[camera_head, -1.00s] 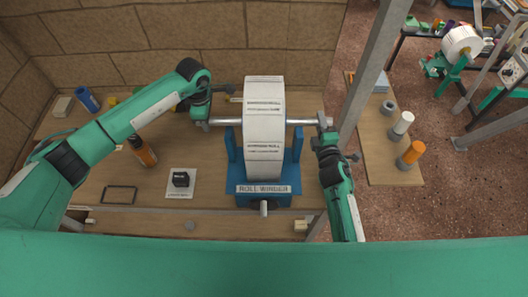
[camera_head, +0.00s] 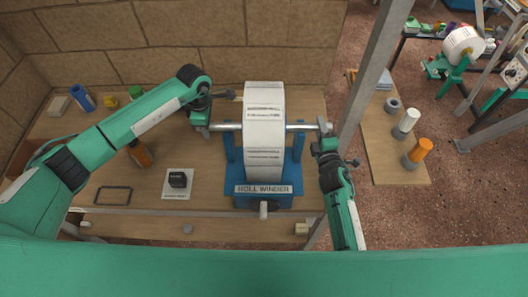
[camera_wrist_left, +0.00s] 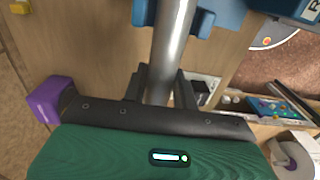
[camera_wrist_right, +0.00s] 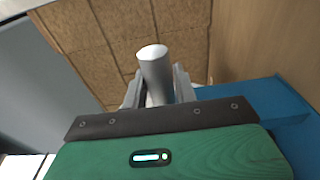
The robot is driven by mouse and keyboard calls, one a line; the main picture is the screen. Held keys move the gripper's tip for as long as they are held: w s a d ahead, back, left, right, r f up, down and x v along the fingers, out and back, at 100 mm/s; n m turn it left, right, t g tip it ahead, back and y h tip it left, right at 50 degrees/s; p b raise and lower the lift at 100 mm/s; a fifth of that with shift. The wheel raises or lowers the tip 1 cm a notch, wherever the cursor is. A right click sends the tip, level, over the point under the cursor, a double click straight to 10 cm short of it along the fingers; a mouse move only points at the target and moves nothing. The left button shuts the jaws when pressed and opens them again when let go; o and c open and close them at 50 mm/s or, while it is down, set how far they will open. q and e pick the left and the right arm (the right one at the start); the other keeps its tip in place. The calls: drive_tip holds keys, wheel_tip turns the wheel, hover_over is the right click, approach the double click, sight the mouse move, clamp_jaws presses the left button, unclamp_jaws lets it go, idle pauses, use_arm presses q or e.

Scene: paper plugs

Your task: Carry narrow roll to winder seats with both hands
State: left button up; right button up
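The narrow white roll (camera_head: 264,130) is upright over the blue roll winder (camera_head: 238,171), with its metal shaft (camera_head: 302,126) running left to right. My left gripper (camera_head: 205,129) is at the shaft's left end; in the left wrist view its fingers (camera_wrist_left: 162,88) are closed around the shaft (camera_wrist_left: 172,45). There the shaft passes between blue winder uprights (camera_wrist_left: 203,20); I cannot tell whether it touches the seat bottom. My right gripper (camera_head: 325,134) is at the right end; its fingers (camera_wrist_right: 158,92) flank the shaft tip (camera_wrist_right: 155,68) closely. The right seat is hidden.
A black item on a white card (camera_head: 180,192), a dark frame (camera_head: 114,195) and an orange bottle (camera_head: 140,152) are on the bench left of the winder. A grey post (camera_head: 370,75) stands right of my right gripper. A side bench (camera_head: 385,165) holds small rolls.

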use_arm(q)
drive_tip(key=o, duration=0.3)
drive_tip(key=shift+r, duration=0.1)
use_arm(e)
drive_tip(key=o, duration=0.3)
drive_tip(key=shift+r, duration=0.1)
use_arm(q)
drive_tip(key=shift+s, duration=0.1)
use_arm(e)
drive_tip(key=shift+s, duration=0.1)
use_arm(q)
wheel_tip(320, 180, up, 12)
drive_tip(key=shift+r, duration=0.1)
use_arm(e)
drive_tip(key=s, duration=0.4)
drive_tip(key=s+d, duration=0.1)
drive_tip(key=s, duration=0.7)
drive_tip(key=shift+d, duration=0.2)
drive_tip(key=shift+w, duration=0.1)
use_arm(q)
drive_tip(key=o, duration=0.3)
drive_tip(key=shift+o, duration=0.2)
